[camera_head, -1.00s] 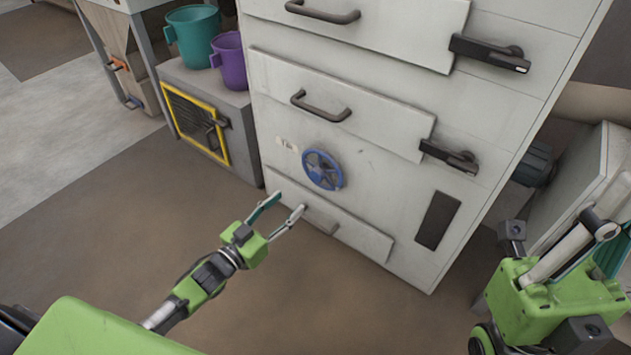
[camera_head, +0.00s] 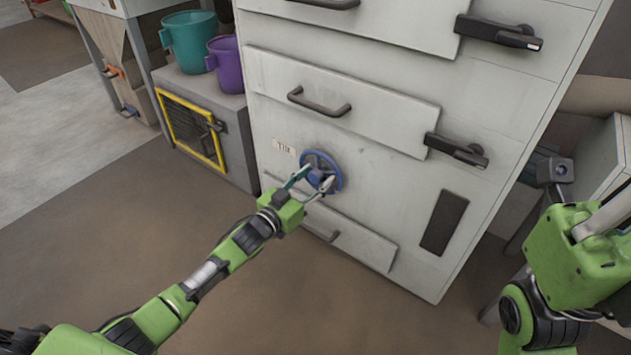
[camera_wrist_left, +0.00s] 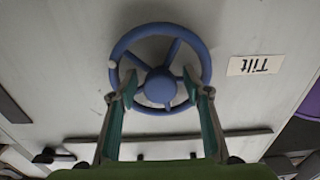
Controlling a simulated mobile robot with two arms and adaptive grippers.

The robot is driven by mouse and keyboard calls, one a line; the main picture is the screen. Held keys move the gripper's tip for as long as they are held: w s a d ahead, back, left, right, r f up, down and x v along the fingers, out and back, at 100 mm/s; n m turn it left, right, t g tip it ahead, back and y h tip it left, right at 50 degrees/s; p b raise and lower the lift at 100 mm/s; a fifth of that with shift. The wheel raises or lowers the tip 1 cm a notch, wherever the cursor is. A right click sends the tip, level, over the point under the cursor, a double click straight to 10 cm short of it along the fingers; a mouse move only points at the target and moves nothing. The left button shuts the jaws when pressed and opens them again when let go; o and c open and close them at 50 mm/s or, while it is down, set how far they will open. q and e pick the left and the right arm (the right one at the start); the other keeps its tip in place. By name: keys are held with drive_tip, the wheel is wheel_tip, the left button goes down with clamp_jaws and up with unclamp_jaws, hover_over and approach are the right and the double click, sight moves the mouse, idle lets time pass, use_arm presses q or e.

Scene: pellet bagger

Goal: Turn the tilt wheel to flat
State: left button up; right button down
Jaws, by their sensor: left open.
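The blue tilt wheel (camera_head: 334,160) is mounted on the front of the light grey cabinet. In the left wrist view the wheel (camera_wrist_left: 119,52) shows its rim, spokes and round hub, with a small pale mark on the rim. A "Tilt" label (camera_head: 284,148) is beside it and reads upside down in the left wrist view (camera_wrist_left: 255,65). My left gripper (camera_head: 310,184) is open in front of the wheel. In the left wrist view its fingertips (camera_wrist_left: 160,84) are on either side of the hub; I cannot tell whether they touch it. My right gripper is not visible.
The cabinet (camera_head: 400,185) has drawer-like panels with dark handles (camera_head: 320,103) and latches (camera_head: 456,150) above the wheel. Teal (camera_head: 190,42) and purple (camera_head: 226,64) buckets stand on a low unit at left. The brown floor (camera_head: 130,235) in front is clear.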

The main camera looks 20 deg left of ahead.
use_arm(q)
drive_tip(key=shift+c, duration=0.5)
clamp_jaws()
